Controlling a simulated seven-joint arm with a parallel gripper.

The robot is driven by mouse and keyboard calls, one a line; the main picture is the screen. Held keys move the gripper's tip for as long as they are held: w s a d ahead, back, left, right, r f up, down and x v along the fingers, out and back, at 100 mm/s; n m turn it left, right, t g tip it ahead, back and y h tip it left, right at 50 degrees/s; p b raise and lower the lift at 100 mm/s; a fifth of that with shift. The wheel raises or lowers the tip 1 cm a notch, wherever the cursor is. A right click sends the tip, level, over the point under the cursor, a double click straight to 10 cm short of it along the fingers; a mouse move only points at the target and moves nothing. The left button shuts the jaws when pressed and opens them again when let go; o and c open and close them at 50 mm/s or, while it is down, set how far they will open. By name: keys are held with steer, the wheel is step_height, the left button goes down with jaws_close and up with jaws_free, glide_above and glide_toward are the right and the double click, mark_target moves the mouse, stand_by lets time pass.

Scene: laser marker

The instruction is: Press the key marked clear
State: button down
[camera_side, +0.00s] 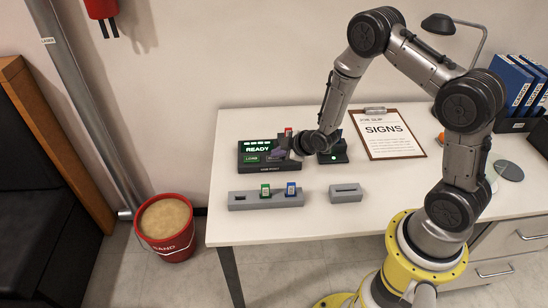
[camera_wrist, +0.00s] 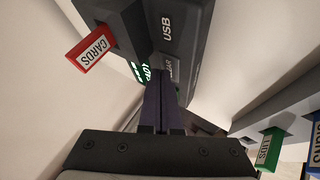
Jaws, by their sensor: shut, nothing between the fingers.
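The console (camera_side: 275,168) stands on the table with its screen (camera_side: 257,149) reading READY. In the side view my gripper (camera_side: 279,154) is over the console's right part. I cannot tell whether the fingertips touch the key.
A red CARDS stick (camera_wrist: 91,48) is plugged into the console beside the fingers. A grey rack (camera_side: 240,204) holds a green stick (camera_side: 265,190) and a blue stick (camera_side: 291,188). A small grey block (camera_side: 346,197), a black device (camera_side: 341,154) and a clipboard (camera_side: 388,151) lie to the right.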

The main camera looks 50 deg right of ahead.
mark_target(277, 160)
steer(key=shift+r, duration=0.8)
steer(key=shift+r, duration=2.55)
